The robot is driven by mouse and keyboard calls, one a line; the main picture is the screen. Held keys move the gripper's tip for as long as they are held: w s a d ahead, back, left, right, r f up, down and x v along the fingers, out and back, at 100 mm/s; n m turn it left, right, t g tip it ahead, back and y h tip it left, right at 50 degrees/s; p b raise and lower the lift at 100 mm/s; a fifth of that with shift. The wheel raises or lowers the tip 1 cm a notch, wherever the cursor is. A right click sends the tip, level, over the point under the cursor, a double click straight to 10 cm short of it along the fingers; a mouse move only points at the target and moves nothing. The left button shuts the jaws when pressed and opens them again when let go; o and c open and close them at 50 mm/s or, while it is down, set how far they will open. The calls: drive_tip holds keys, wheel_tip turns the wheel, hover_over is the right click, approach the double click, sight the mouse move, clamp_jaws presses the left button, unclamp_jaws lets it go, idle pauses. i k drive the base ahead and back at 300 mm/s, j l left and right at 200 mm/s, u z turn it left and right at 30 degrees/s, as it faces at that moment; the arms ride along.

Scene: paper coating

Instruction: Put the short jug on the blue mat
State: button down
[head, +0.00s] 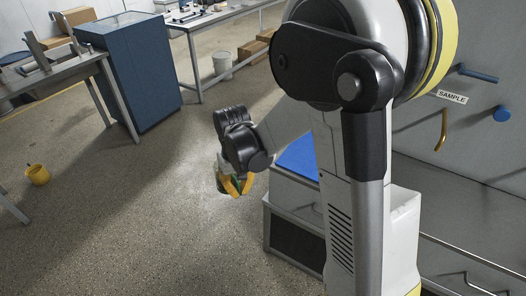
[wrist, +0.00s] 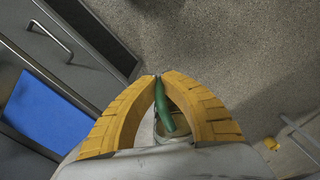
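My gripper (head: 237,186) hangs in the air left of the blue mat in the head view. Its yellow fingers (wrist: 159,78) are closed around a green handle-like part of a jug (wrist: 166,112) in the wrist view. The blue mat (head: 299,158) lies on a grey cabinet top, partly hidden by my arm. It also shows at the left of the wrist view (wrist: 45,112), apart from the jug.
The grey cabinet (head: 292,238) has a front edge and a drawer handle (wrist: 52,40). Open floor lies below the gripper. A blue cabinet (head: 135,75) and tables stand farther back.

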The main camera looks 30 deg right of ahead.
sight(313, 157)
drive_tip(key=i+j+z, duration=0.1)
drive_tip(key=i+j, duration=0.35)
drive_tip(key=i, duration=0.15)
drive_tip(key=i+j+z, duration=0.15)
drive_tip(key=i+j, duration=0.3)
drive_tip(key=i, duration=0.1)
